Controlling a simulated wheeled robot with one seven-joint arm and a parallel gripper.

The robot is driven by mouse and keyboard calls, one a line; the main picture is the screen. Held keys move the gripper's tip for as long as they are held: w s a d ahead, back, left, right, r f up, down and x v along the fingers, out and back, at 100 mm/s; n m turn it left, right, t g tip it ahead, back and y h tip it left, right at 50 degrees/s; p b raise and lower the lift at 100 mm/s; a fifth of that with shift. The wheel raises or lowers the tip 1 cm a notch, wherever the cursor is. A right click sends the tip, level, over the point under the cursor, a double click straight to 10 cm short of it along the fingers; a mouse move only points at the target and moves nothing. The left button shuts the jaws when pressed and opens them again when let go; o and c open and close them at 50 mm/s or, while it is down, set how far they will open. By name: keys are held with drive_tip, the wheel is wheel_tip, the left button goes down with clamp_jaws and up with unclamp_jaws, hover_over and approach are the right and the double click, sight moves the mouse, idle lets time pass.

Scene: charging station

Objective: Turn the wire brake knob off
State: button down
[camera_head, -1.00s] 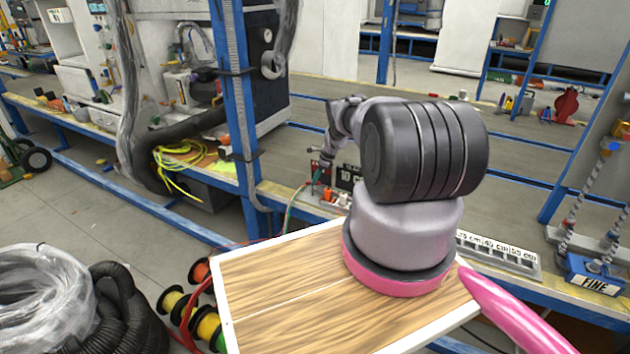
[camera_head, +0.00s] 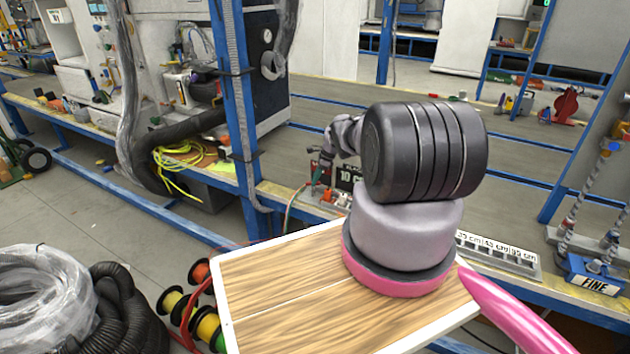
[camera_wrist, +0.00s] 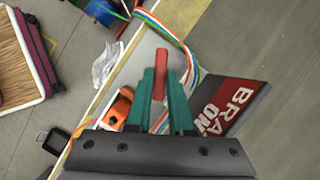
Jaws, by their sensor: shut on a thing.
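In the wrist view the red knob handle (camera_wrist: 161,62) stands upright in the picture between the two green fingers of my gripper (camera_wrist: 162,82). My gripper is shut on it, with its upper part showing beyond the fingertips. A dark and red sign (camera_wrist: 228,105) with the letters "BRA" and "ON" lies just to the right, partly cut off by my gripper body. In the head view my gripper (camera_head: 316,178) is small at the workbench edge, beside a "10" sign, and the knob cannot be made out there.
An orange part (camera_wrist: 117,108) in a white holder is just left of my fingers, and a rainbow ribbon cable (camera_wrist: 168,28) runs close by. The bench (camera_head: 290,198) has a blue frame. A yellow cable coil (camera_head: 178,165) lies farther left.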

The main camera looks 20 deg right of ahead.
drive_tip(key=c, duration=0.8)
unclamp_jaws()
drive_tip(key=shift+r, duration=0.1)
drive_tip(key=shift+d+r, duration=0.45)
drive_tip(key=shift+r, duration=0.25)
drive_tip(key=v, duration=0.9)
drive_tip(key=shift+s, duration=0.2)
